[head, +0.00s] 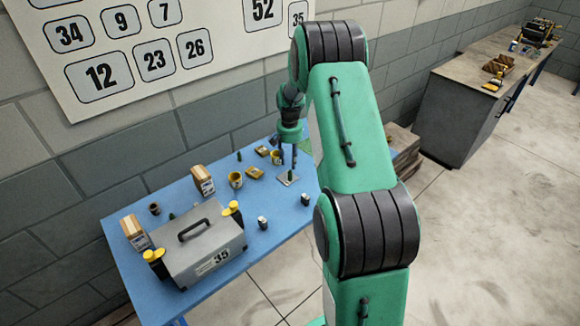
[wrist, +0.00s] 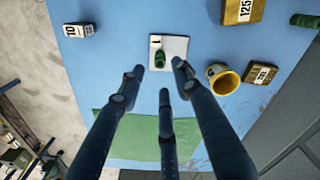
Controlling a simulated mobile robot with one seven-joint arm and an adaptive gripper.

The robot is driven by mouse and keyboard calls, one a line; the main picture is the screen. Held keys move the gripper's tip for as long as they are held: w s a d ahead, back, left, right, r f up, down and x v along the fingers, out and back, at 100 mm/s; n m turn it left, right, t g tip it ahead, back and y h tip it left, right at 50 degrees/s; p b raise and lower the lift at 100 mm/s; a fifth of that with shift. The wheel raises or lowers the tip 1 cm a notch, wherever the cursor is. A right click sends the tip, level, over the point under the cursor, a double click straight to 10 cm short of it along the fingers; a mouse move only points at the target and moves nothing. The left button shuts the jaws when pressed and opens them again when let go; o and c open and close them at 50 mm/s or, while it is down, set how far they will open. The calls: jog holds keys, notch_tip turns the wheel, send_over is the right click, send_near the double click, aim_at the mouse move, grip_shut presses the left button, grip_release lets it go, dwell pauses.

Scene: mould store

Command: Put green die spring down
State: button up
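A green die spring (head: 290,175) stands on a small pale plate (head: 285,182) near the right part of the blue table. In the wrist view the green spring (wrist: 160,60) is on the pale plate (wrist: 178,46), just beyond my fingertips. My gripper (wrist: 160,76) has three dark fingers spread apart with nothing between them. In the head view my gripper (head: 288,156) points down close to the spring and plate. Contact between the fingers and the spring cannot be seen.
A yellow cup (wrist: 222,79) and a numbered block (wrist: 261,73) lie right of the plate. A green sheet (wrist: 112,125) lies nearer. A small labelled block (wrist: 78,30) stands left. A grey case (head: 205,245) marked 35 fills the table's near left.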

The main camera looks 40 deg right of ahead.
aim_at(290, 172)
jog(key=shift+r, duration=1.75)
jog(key=s+a+r+n+t, duration=0.15)
jog(key=s+a+r, duration=0.35)
jog(key=a+r, duration=0.7)
jog(key=s+a+r+n+t, duration=0.15)
jog(key=s+a+r, duration=0.25)
jog(key=a+r, duration=0.75)
jog(key=s+a+r+n+t, duration=0.1)
jog(key=s+a+r+n, duration=0.2)
jog(key=s+a+r, duration=0.75)
jog(key=s+a+f+n, duration=0.1)
jog(key=s+a, duration=0.2)
jog(key=s, duration=0.5)
jog(key=s+a+f+n+t, duration=0.1)
jog(key=s+a, duration=0.2)
jog(key=s, duration=0.5)
jog(key=shift+s+f+t, duration=0.2)
jog(key=shift+s+t, duration=0.05)
jog(key=shift+t, duration=0.05)
jog(key=shift+o, duration=0.5)
jog(key=shift+w, duration=0.15)
